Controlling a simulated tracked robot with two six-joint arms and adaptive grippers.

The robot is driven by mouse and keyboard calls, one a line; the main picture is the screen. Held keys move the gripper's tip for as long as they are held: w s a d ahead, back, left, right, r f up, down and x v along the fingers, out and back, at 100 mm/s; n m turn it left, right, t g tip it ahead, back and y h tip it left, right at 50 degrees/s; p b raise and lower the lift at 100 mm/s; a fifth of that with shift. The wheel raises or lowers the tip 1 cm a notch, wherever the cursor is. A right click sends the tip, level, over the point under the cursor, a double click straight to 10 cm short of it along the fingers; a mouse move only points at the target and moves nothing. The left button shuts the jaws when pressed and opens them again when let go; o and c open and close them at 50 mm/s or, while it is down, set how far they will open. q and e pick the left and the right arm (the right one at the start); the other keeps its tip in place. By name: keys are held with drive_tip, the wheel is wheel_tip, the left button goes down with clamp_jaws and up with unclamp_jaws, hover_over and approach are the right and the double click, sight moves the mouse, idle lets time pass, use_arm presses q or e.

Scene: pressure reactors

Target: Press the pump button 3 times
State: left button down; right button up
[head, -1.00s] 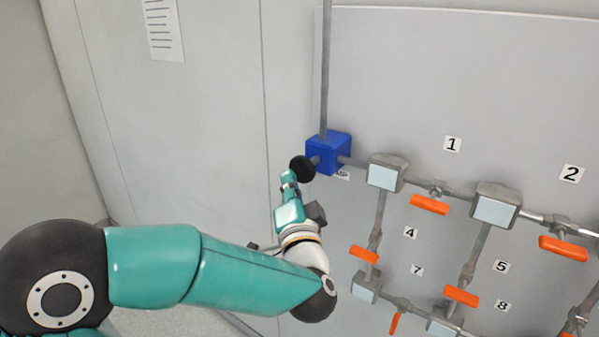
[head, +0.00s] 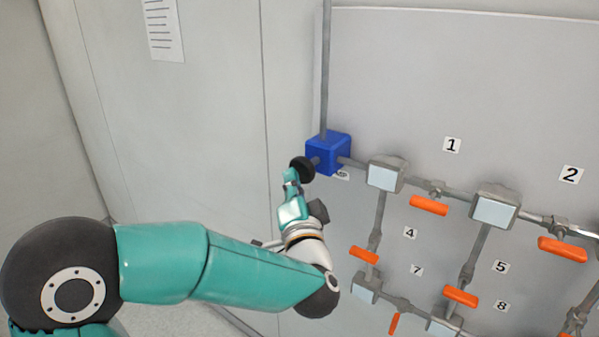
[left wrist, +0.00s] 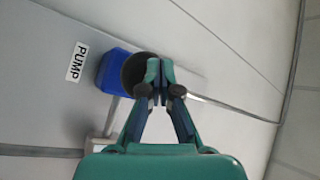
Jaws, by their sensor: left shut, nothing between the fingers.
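The pump is a blue block (head: 330,153) on the pipework at the upper left of the panel. Its round black button (head: 301,169) sticks out at the front left. In the left wrist view the button (left wrist: 133,72) sits beside the blue block (left wrist: 112,75), near a "PUMP" label (left wrist: 76,62). My left gripper (head: 291,176) is shut and empty, with its tips at the button. In the left wrist view the left gripper (left wrist: 158,68) overlaps the button's right side; whether it touches cannot be told. My right gripper is not in view.
Numbered pipes with orange valve handles (head: 429,205) and pale square gauges (head: 494,213) spread to the right of the pump. A vertical pipe (head: 326,70) rises above the blue block. The wall to the left is clear apart from a paper sheet (head: 163,28).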

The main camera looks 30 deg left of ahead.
sight(302, 174)
use_arm(q)
drive_tip(key=shift+w+d+p, duration=0.15)
drive_tip(key=shift+w+p, duration=0.25)
drive_tip(key=shift+w, duration=1.25)
idle(1.5)
drive_tip(key=shift+s+b, duration=0.4)
drive_tip(key=shift+s, duration=1.65)
drive_tip(key=s, duration=0.5)
drive_tip(key=shift+a, duration=0.35)
